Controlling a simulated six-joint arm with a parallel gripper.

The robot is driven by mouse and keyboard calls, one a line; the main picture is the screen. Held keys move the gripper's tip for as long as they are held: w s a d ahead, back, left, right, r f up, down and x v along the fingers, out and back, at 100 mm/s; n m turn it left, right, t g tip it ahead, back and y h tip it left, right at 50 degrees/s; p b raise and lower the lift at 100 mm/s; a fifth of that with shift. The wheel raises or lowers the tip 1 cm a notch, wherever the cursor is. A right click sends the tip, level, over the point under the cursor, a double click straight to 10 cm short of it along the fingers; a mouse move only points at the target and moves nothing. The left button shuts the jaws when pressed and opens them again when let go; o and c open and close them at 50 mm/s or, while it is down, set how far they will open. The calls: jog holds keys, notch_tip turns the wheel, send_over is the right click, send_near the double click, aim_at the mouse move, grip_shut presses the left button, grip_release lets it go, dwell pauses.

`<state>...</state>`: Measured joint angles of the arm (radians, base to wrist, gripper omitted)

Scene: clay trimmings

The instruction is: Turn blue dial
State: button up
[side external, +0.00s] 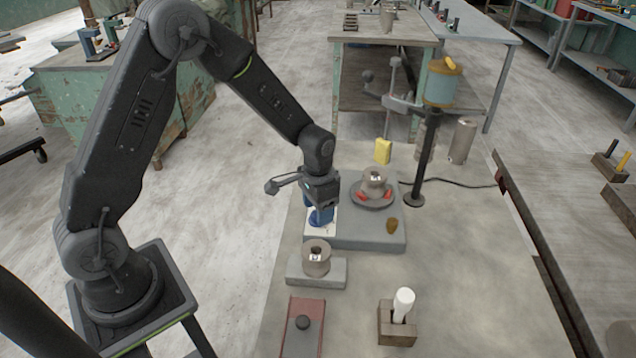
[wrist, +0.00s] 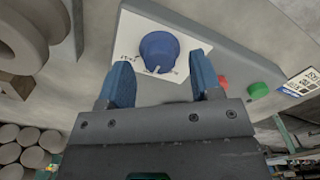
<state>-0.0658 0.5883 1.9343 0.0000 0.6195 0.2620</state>
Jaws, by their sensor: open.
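The blue dial (wrist: 159,52) sits on a white plate (wrist: 196,43) with printed marks, fixed to a grey box (wrist: 212,20). A white pointer line shows on the dial's near edge in the wrist view. My gripper (wrist: 162,74) is open, with one blue finger to each side below the dial in the picture and nothing between them. In the side view my gripper (side external: 321,200) points down just over the blue dial (side external: 320,217), whose top is partly hidden by the fingers. I cannot tell whether the fingertips touch it.
A red button (wrist: 222,81) and a green button (wrist: 259,90) are close right. A metal piece (side external: 375,181) sits on the turntable behind, near a black post (side external: 415,180). A metal cylinder on a grey block (side external: 335,273) stands in front. The bench's right side is mostly clear.

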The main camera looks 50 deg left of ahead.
notch_tip(320, 180, up, 12)
dwell(0.4)
jog(key=shift+r, duration=0.1)
jog(key=s+d+r+t, duration=0.1)
jog(key=s+r+t, duration=0.1)
jog(key=s+r, duration=0.2)
jog(key=s+r+n+t, duration=0.1)
jog(key=s+r, duration=0.2)
jog(key=s, duration=0.7)
jog(key=s+d+r+n+t, duration=0.1)
jog(key=s+r+t, duration=0.1)
jog(key=s+r, duration=0.2)
jog(key=s, duration=0.3)
jog(key=shift+d+r+t, duration=0.3)
jog(key=shift+d, duration=0.05)
